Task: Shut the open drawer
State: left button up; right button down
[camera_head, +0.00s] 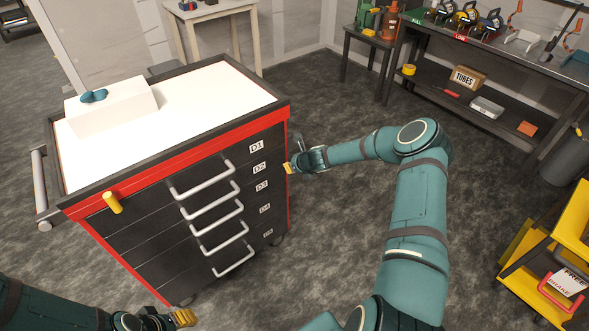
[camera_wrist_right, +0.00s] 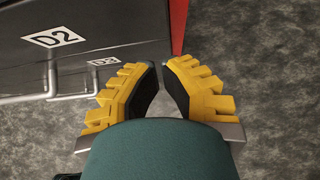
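The dark drawer cabinet (camera_head: 132,230) with red trim stands left of centre in the head view. Its front has several drawers with pale bar handles, labelled from D1 (camera_head: 256,147) down. No drawer clearly stands out from the front, so I cannot tell which is open. My right gripper (camera_head: 288,168) is at the cabinet's right front edge, near the D2 label (camera_wrist_right: 53,37). In the right wrist view its fingertips (camera_wrist_right: 162,64) nearly meet, with nothing between them. My left gripper (camera_head: 185,318) is low at the bottom edge, empty as far as visible; its opening is unclear.
A white block (camera_head: 112,108) with a blue object (camera_head: 94,96) stands on the cabinet's white top. A yellow cylinder (camera_head: 112,202) sticks out at its front left corner. A workbench (camera_head: 480,68) stands at the back right and a yellow rack (camera_head: 572,215) at the right.

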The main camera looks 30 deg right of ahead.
jog(key=p+v, duration=0.1)
jog(key=v, duration=0.9)
jog(key=shift+p, duration=0.4)
jog(key=s+a+f+n+g+y, duration=0.2)
jog(key=s+a+n, duration=0.2)
jog(key=a+n, duration=0.6)
jog(key=s+a+f+n+g+y, duration=0.15)
jog(key=s+a+n, duration=0.35)
jog(key=a, duration=0.8)
jog(key=s+a+n+g, duration=0.2)
jog(key=s+a+n, duration=0.2)
jog(key=s+n, duration=0.3)
jog(key=s+a+n+g, duration=0.2)
jog(key=s+a+n, duration=0.3)
jog(key=s+n, duration=0.3)
jog(key=n, duration=0.3)
jog(key=shift+s+a+f, duration=0.15)
jog(key=shift+s+f, duration=0.1)
jog(key=shift+f, duration=0.1)
